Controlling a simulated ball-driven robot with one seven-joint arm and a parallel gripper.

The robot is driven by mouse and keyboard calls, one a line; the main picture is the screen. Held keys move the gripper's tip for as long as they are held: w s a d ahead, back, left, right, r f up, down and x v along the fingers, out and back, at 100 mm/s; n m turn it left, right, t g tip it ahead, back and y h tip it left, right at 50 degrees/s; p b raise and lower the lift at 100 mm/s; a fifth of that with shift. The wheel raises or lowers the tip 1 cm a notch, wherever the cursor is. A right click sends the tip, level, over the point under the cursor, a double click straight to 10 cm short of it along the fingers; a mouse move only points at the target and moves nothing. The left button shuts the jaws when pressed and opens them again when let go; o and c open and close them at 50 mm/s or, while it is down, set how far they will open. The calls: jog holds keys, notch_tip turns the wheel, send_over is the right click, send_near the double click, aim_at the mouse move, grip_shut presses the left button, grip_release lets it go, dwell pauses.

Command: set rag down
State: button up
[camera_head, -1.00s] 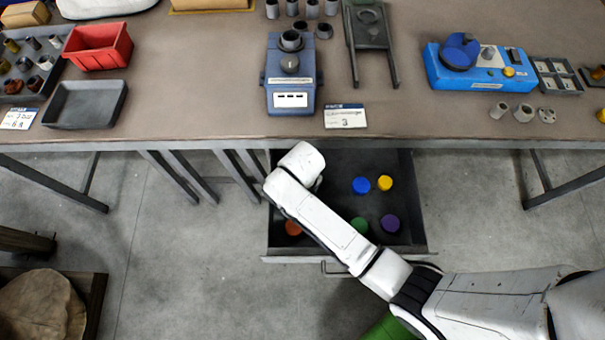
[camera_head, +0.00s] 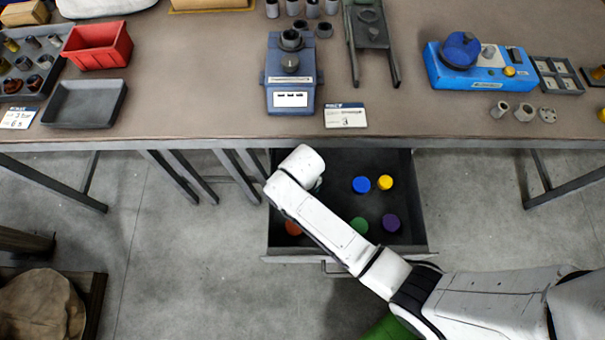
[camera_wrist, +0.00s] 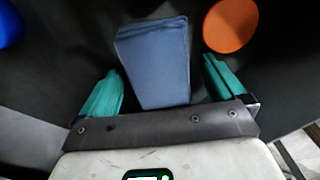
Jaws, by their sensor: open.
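The rag (camera_wrist: 155,60) is a folded blue cloth on the dark drawer floor in the wrist view. My gripper (camera_wrist: 160,85) is open, with one teal finger on each side of the rag and a visible gap to both. I cannot tell how high the fingers are above the drawer floor.
The drawer also holds an orange cap (camera_wrist: 230,25), a blue cap (camera_head: 361,185), a yellow cap (camera_head: 385,182), a green cap (camera_head: 359,225) and a purple cap (camera_head: 391,223). The bench edge (camera_head: 300,143) runs just behind the drawer.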

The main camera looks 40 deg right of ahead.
notch_tip(320, 180, up, 12)
jog(key=p, duration=0.2)
jog(key=s+d+r+m, duration=0.1)
jog(key=s+d, duration=0.3)
jog(key=s, duration=0.4)
jog(key=s+d+r+m+t, duration=0.1)
jog(key=s+d+r, duration=0.2)
jog(key=s+d, duration=0.2)
jog(key=s, duration=0.2)
jog(key=shift+s+d+r, duration=0.15)
jog(key=shift+s+r, duration=0.2)
jog(key=shift+s, duration=0.05)
